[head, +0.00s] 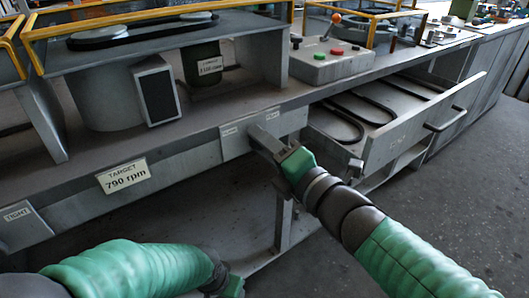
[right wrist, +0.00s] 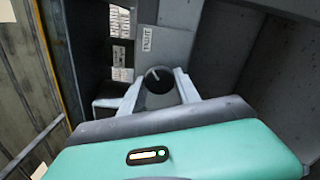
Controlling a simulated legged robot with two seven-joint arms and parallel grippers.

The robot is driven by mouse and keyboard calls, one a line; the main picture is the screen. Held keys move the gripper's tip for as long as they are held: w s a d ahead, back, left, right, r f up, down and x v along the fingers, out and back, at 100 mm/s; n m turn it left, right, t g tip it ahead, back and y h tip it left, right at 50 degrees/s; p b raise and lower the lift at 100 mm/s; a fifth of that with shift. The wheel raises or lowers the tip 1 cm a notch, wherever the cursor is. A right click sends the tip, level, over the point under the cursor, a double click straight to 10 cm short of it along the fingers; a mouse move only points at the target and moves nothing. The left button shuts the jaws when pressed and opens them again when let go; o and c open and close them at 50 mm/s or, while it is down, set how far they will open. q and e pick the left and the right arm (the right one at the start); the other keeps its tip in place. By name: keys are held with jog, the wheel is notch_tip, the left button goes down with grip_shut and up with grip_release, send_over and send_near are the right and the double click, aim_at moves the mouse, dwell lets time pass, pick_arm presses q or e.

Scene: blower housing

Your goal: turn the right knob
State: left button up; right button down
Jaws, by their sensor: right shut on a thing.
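The right knob (right wrist: 160,92) shows in the right wrist view as a dark round knob with a short pale mark near its upper rim. The two fingers of my right gripper (right wrist: 160,88) are on either side of it, shut on it. In the head view my right gripper (head: 264,143) reaches the grey plate (head: 236,142) on the bench front, and the knob is hidden behind it. My left arm lies low at the bottom of the head view. Only part of my left gripper (head: 233,287) shows at the bottom edge, and its fingers cannot be made out.
A target card (head: 123,176) reads 790 rpm. Another labelled plate (head: 22,226) is at the far left. An open drawer (head: 400,135) with black belts juts out just right of my right gripper. A control box (head: 328,60) with coloured buttons stands on the bench above.

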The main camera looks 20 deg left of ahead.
jog(key=shift+f+n, duration=0.2)
jog(key=shift+n, duration=0.1)
jog(key=c, duration=0.9)
grip_release()
jog(key=shift+a, duration=0.1)
